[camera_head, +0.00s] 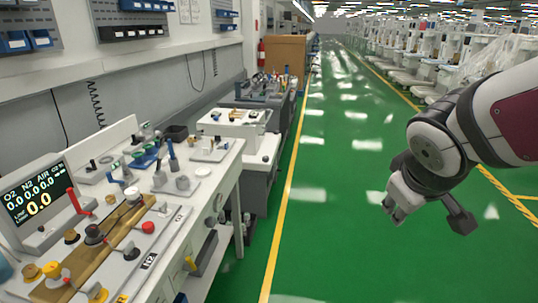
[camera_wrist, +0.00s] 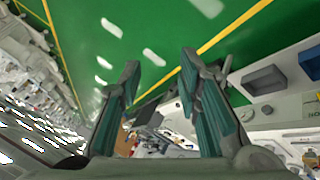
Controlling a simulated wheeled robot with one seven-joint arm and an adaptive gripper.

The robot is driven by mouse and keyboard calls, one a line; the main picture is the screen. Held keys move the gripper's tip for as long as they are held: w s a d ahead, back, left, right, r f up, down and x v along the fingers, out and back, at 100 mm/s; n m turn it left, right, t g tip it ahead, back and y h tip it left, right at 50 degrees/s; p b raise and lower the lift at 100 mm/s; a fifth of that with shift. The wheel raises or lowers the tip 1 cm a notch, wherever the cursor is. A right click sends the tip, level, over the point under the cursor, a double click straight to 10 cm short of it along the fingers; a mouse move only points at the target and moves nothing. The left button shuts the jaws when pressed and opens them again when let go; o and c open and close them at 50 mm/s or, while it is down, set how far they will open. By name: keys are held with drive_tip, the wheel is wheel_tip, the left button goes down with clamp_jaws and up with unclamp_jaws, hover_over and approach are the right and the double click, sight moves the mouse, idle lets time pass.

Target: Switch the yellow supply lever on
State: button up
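Yellow parts show at the lower left in the head view. A yellow knob (camera_head: 52,269) is on the near end of the bench panel, beside a yellow round fitting (camera_head: 32,271). My gripper (camera_head: 396,204) is over the green floor at the right, well away from the bench. In the wrist view its two fingers (camera_wrist: 160,78) are apart with nothing between them.
The bench (camera_head: 212,196) runs along the left wall, crowded with fittings. A red lever (camera_head: 75,201) and a display (camera_head: 35,200) stand near the yellow knob. The green aisle (camera_head: 330,235) between bench and gripper is clear. Covered machines (camera_head: 445,60) line the right.

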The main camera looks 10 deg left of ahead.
drive_tip(key=w+a+f+n+y+b, duration=0.25)
drive_tip(key=w+a+f+n, duration=0.25)
drive_tip(key=w+a+f, duration=0.4)
drive_tip(key=n+g+y+b, duration=0.65)
drive_tip(key=n+y, duration=0.45)
drive_tip(key=y, duration=0.3)
approach(191, 266)
drive_tip(key=shift+g, duration=0.25)
drive_tip(key=x, duration=0.3)
drive_tip(key=r+x, duration=0.1)
drive_tip(key=x, duration=0.2)
drive_tip(key=r+x, duration=0.1)
drive_tip(key=x, duration=0.2)
drive_tip(key=shift+w+a+f+b, duration=0.1)
drive_tip(key=shift+w+a+b, duration=0.15)
drive_tip(key=shift+a+b, duration=0.2)
clamp_jaws()
